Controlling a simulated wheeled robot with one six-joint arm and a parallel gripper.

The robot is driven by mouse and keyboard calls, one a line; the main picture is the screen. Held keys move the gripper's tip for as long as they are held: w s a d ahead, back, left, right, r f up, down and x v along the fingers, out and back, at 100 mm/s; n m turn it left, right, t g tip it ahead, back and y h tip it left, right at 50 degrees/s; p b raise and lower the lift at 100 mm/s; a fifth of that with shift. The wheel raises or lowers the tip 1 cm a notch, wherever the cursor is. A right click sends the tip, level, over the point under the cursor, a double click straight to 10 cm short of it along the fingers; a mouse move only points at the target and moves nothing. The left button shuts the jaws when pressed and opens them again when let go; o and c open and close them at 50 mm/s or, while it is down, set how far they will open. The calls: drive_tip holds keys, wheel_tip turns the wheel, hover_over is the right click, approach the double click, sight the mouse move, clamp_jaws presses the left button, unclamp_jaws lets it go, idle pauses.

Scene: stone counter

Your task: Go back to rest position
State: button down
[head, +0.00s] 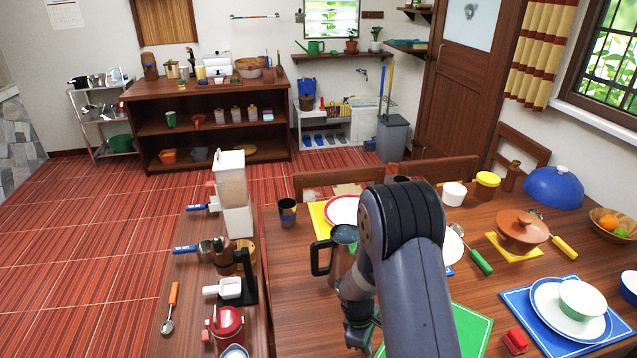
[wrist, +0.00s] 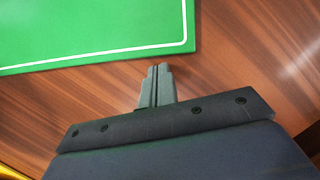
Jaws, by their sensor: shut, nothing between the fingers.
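My gripper (wrist: 157,84) is shut and empty in the wrist view, its fingers pressed together above the bare wooden table (wrist: 225,95). A green placemat (wrist: 90,30) with a white border line lies just beyond the fingertips, at the upper left of that view. In the head view my arm reaches down over the table, in front of the metal mug (head: 343,240) with a dark handle. The fingertips are hard to make out there. The arm hides part of the green placemat (head: 472,328) in the head view.
A blue placemat (head: 515,300) with plates and a red block (head: 515,341) lie to the right. A brown lidded pot (head: 522,228) stands farther back. A narrow side counter at left holds a white dispenser (head: 231,180) and a red canister (head: 228,326). Red floor is open at far left.

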drive_tip(key=shift+w+a+r, duration=0.1)
drive_tip(key=shift+w+a, duration=0.25)
drive_tip(key=shift+a, duration=0.35)
drive_tip(key=shift+w+a, duration=0.3)
drive_tip(key=shift+a, duration=0.35)
